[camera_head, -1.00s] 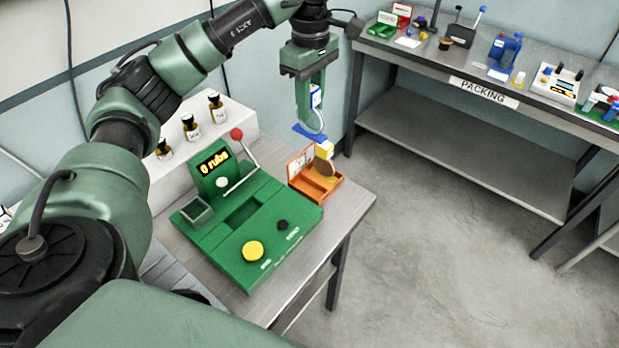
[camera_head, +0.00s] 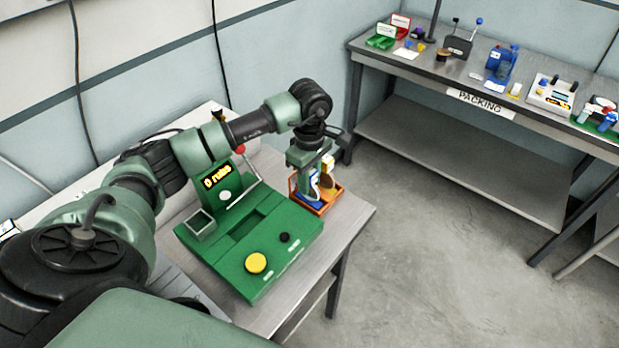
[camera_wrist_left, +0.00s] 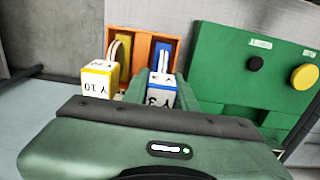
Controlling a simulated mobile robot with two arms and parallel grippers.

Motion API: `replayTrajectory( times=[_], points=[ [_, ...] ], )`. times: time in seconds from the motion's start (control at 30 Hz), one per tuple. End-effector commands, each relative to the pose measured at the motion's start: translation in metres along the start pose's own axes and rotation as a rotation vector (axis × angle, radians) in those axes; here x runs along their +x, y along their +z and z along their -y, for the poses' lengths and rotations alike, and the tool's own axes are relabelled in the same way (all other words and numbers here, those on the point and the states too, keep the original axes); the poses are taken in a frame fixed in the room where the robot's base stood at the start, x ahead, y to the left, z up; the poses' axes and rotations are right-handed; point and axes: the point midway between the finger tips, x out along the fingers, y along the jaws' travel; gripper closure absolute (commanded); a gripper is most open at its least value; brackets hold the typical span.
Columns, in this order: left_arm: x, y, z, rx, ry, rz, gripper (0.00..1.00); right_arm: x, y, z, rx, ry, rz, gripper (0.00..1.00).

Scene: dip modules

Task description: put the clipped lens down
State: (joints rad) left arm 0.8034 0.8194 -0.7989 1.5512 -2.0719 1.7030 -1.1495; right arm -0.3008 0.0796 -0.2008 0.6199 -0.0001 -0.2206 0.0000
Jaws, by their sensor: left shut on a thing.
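My left gripper (camera_head: 308,178) is shut on a white block with blue edges, the clipped lens (camera_head: 315,186). In the left wrist view its block (camera_wrist_left: 161,91) sits between the green fingers and bears upside-down marks. A blue part (camera_wrist_left: 157,55) shows beyond it, within the right compartment of the orange tray (camera_wrist_left: 118,40). In the head view the blue lower end is at the tray (camera_head: 325,207); whether it touches the floor I cannot tell. A second clip, white and yellow (camera_wrist_left: 99,78), stands in the left compartment, beside the gripper. My right gripper is not in view.
A green machine (camera_head: 225,262) with a yellow button (camera_head: 255,263) and a red-knobbed lever (camera_head: 240,149) stands just left of the tray. The grey table's (camera_head: 351,217) right edge is close to the tray. A packing bench (camera_head: 435,75) stands further back.

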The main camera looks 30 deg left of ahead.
Motion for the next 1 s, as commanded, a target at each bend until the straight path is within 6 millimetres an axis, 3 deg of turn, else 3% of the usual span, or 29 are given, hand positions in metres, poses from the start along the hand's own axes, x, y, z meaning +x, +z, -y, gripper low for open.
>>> replayTrajectory(
  times=[0.43,0.47,0.5,0.53,0.9,1.0],
  points=[
    [0.010,0.000,0.000,0.001,0.002,0.000,1.00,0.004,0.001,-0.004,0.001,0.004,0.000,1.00],
    [0.008,0.000,0.000,0.001,0.002,0.000,0.65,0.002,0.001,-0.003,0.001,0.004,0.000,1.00],
    [0.008,0.000,0.000,0.001,0.001,0.000,0.54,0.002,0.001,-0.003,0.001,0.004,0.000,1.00],
    [0.008,0.000,0.000,0.001,0.001,0.000,0.51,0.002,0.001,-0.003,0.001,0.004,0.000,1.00],
    [0.003,0.000,0.000,0.001,0.001,0.001,0.51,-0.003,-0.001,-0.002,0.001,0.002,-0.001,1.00],
    [-0.005,0.000,-0.001,0.001,0.005,-0.001,0.51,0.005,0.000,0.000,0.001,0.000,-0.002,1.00]
  ],
)
